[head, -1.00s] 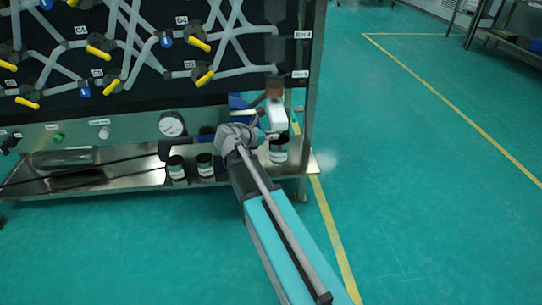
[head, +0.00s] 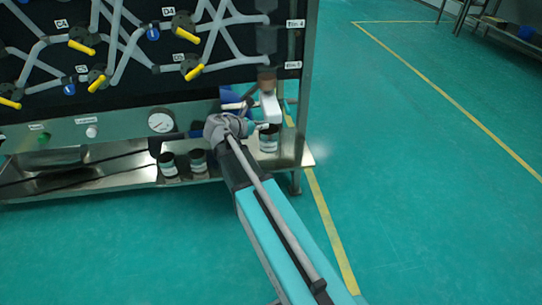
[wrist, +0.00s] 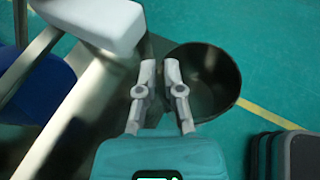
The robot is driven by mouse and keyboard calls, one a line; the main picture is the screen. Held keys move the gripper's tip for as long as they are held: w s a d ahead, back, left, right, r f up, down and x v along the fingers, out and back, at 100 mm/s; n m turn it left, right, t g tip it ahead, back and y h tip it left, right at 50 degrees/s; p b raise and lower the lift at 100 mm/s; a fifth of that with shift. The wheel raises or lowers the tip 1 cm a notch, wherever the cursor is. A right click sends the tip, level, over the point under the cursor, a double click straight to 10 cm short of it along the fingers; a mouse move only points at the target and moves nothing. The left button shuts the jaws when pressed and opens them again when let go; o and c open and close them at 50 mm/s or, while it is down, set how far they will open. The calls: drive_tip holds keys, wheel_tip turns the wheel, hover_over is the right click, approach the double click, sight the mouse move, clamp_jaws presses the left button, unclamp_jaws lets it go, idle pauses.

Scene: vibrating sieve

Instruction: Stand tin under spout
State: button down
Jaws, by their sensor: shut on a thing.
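A tin (head: 268,141) with a pale label and dark top stands upright, or is held just above, the right end of the steel shelf. In the head view it appears below the white spout (head: 271,107). In the wrist view the tin's round, dark open mouth (wrist: 210,85) lies to the right of the white spout block (wrist: 100,18), apart from it in the picture. My gripper (wrist: 160,70) is shut on the tin's near rim, one finger outside and one inside the wall. In the head view my gripper (head: 258,126) reaches the tin from the left. The tin's base contact is unclear.
Two similar tins, one (head: 168,165) and another (head: 198,162), stand on the shelf (head: 110,173) to the left. A rack post (head: 303,110) rises just right of the held tin. A blue object (wrist: 45,90) lies left of the gripper.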

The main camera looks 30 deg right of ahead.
drive_tip(key=w+a+f+b, duration=0.7)
drive_tip(key=a+f+b, duration=0.3)
drive_tip(key=f+b, duration=0.2)
drive_tip(key=shift+w+f, duration=0.15)
drive_tip(key=shift+f, duration=0.2)
drive_tip(key=w+d, duration=0.4)
drive_tip(key=d, duration=1.3)
drive_tip(key=shift+d, duration=0.2)
drive_tip(key=shift+w+f, duration=0.1)
drive_tip(key=shift+f+b, duration=1.65)
drive_tip(key=shift+b, duration=0.25)
drive_tip(key=shift+f, duration=0.1)
